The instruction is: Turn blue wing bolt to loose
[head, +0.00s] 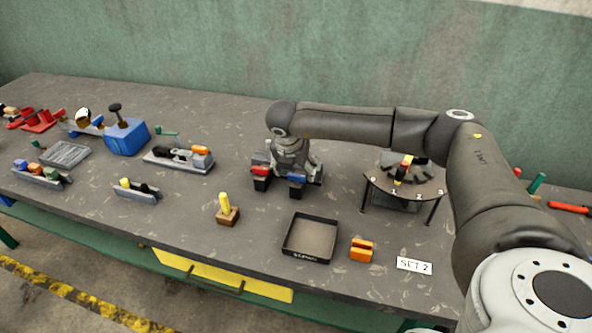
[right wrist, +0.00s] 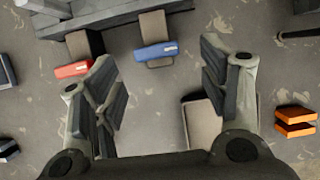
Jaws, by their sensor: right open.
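The blue wing bolt (head: 297,178) sits on a dark fixture on the bench, to the right of a red wing bolt (head: 261,171). In the right wrist view the blue wing bolt (right wrist: 156,51) is a flat bar lying across the picture, with the red one (right wrist: 72,70) to its left. My right gripper (head: 289,168) is above the fixture and hides part of it in the head view. Its fingers (right wrist: 160,85) are wide apart and empty. The blue bolt shows in the gap between them, towards the far side, apart from both. My left gripper is not in view.
A black-rimmed tray (head: 287,246), an orange block (head: 361,250) and a yellow peg on a wooden base (head: 228,214) stand in front. A dial stand (head: 405,191) is on the right. A blue box device (head: 126,137) and several fixtures are on the left. Bare bench lies between them.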

